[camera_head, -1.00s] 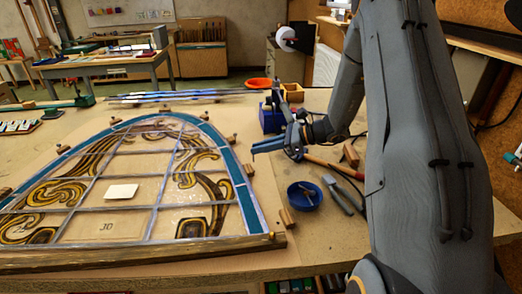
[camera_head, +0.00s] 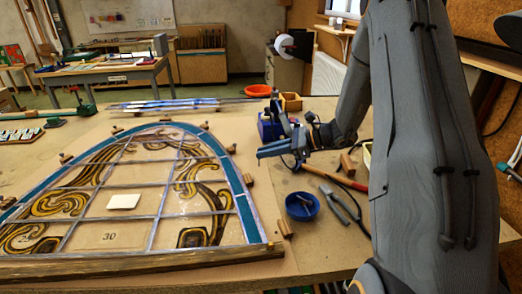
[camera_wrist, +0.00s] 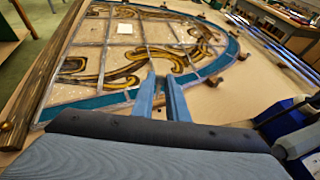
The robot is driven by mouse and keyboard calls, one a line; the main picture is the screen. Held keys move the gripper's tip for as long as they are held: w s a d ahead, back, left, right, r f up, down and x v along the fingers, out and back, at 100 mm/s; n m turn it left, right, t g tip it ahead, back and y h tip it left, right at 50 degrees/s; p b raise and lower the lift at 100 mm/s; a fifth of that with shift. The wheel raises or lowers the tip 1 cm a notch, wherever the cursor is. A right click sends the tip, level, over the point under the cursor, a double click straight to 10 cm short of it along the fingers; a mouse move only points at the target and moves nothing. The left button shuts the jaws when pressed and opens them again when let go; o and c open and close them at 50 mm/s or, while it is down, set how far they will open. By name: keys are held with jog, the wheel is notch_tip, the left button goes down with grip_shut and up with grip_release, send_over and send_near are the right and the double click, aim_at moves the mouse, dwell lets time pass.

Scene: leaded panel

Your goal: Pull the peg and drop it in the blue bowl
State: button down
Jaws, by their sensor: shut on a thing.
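Wooden pegs stand along the panel's rim, one at the right side (camera_head: 247,180) and one near the lower right corner (camera_head: 285,229). The blue bowl (camera_head: 290,211) sits on the bench right of the panel, with a small thing inside.
Pliers (camera_head: 341,205) lie right of the bowl, and a hammer with a wooden handle (camera_head: 335,178) lies behind it. A blue box (camera_head: 268,130) and an orange bowl (camera_head: 258,91) stand farther back. A pale card (camera_head: 123,201) lies on the panel.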

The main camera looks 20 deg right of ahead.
jog(key=s+d+p, duration=0.1)
jog(key=s+d, duration=0.4)
jog(key=s, duration=0.3)
jog(key=s+d+f+p, duration=0.1)
jog(key=s+d+p, duration=0.1)
jog(key=s+d, duration=0.4)
jog(key=s, duration=0.3)
jog(key=shift+w+a, duration=0.45)
jog(key=shift+a, duration=0.35)
jog(key=shift+f, duration=0.15)
jog(key=shift+f+b, duration=0.5)
jog(key=shift+f, duration=0.3)
jog(key=shift+f+b, duration=1.55)
jog(key=shift+f, duration=0.95)
dwell(1.6)
